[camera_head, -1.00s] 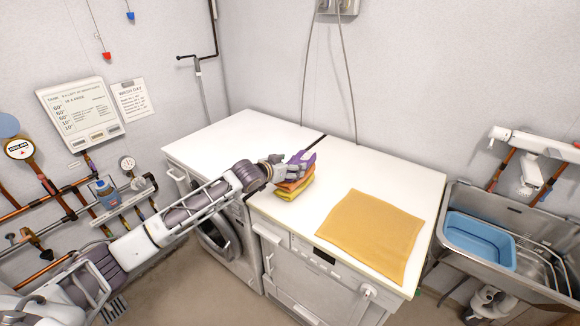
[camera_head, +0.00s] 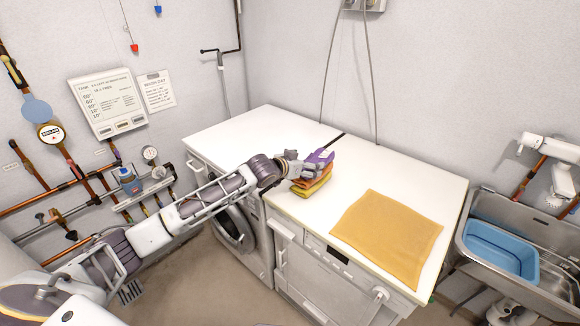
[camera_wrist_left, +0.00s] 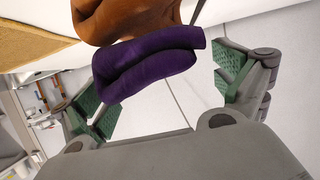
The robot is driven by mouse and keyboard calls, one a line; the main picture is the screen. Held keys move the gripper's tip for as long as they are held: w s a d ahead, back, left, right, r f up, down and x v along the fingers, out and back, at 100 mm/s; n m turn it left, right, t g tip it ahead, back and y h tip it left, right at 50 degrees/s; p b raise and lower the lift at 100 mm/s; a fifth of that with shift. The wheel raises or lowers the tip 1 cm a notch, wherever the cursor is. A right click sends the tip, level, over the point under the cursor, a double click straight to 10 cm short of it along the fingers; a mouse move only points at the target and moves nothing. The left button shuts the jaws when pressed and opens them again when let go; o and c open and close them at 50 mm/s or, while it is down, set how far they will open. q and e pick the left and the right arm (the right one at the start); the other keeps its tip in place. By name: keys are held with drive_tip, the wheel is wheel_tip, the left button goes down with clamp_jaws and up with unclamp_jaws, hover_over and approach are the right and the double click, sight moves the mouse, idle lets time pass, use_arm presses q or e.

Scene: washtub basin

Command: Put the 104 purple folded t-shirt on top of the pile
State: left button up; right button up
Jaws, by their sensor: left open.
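The purple folded t-shirt (camera_head: 323,157) rests on the pile (camera_head: 314,184) of orange and yellow folded cloths on the white worktop. In the left wrist view the purple folded t-shirt (camera_wrist_left: 150,65) lies against an orange-brown folded cloth (camera_wrist_left: 130,18) of the pile. My left gripper (camera_head: 308,163) is at the top left side of the pile. In the wrist view its green-padded fingers are spread wide, one on each side of the purple shirt, with visible gaps. The side of the shirt behind the gripper is partly hidden in the head view. My right gripper is not in view.
A flat yellow cloth (camera_head: 388,238) lies on the worktop (camera_head: 258,133) to the right of the pile. A metal sink with a blue basin (camera_head: 500,250) stands at the far right. Pipes and gauges line the left wall. The worktop behind the pile is clear.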

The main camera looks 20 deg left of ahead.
use_arm(q)
drive_tip(key=shift+v, duration=1.65)
drive_tip(key=v, duration=0.7)
drive_tip(key=shift+s+r, duration=0.15)
drive_tip(key=shift+s, duration=0.1)
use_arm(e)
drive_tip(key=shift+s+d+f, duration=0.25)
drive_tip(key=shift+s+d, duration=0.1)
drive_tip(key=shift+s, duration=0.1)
use_arm(q)
drive_tip(key=shift+a, duration=0.1)
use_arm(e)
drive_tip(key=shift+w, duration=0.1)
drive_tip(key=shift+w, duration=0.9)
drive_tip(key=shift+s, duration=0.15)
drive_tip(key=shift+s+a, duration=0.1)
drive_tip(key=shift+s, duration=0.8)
